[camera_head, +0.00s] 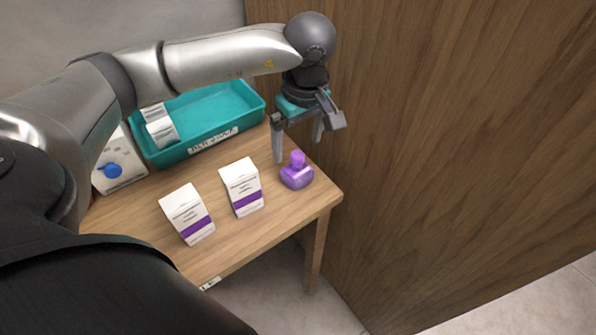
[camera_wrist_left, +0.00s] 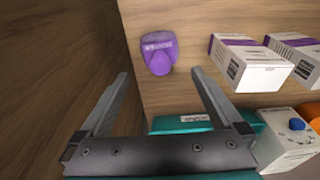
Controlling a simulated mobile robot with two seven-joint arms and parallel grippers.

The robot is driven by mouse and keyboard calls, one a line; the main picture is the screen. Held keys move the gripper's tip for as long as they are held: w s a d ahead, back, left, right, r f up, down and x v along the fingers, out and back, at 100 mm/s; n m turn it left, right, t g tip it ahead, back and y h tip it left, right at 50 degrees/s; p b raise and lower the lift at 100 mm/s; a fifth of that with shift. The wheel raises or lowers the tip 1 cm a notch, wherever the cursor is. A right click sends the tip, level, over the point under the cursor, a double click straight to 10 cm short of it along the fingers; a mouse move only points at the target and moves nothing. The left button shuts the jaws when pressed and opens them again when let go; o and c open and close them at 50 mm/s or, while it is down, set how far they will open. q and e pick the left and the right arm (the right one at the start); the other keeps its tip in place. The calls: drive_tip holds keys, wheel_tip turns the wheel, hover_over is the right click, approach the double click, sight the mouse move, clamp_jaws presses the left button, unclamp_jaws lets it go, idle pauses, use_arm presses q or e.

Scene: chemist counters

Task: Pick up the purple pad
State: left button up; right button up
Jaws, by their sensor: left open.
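The purple pad (camera_head: 297,174) stands on the wooden table near its right corner. My right gripper is not in view.
Two white boxes with purple bands, one nearer (camera_head: 243,187) and one farther left (camera_head: 187,214), stand left of the pad. A teal tray (camera_head: 259,101) holding white boxes is behind. A white device with a blue knob (camera_head: 110,170) stands left. A wooden wall (camera_head: 430,120) rises close on the right.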

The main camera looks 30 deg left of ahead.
sight(297, 154)
use_arm(q)
drive_tip(key=shift+a+f, duration=0.1)
drive_tip(key=shift+f, duration=0.75)
drive_tip(key=shift+w+f, duration=0.1)
drive_tip(key=shift+f, duration=0.6)
drive_tip(key=f+b, duration=0.1)
drive_tip(key=f, duration=0.4)
drive_tip(key=shift+a, duration=0.2)
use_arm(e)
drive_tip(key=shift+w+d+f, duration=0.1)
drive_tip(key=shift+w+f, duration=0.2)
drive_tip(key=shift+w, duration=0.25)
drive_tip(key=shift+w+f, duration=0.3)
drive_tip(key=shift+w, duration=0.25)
use_arm(q)
drive_tip(key=c, duration=0.4)
drive_tip(key=shift+r, duration=0.1)
drive_tip(key=c, duration=0.8)
drive_tip(key=shift+c, duration=0.3)
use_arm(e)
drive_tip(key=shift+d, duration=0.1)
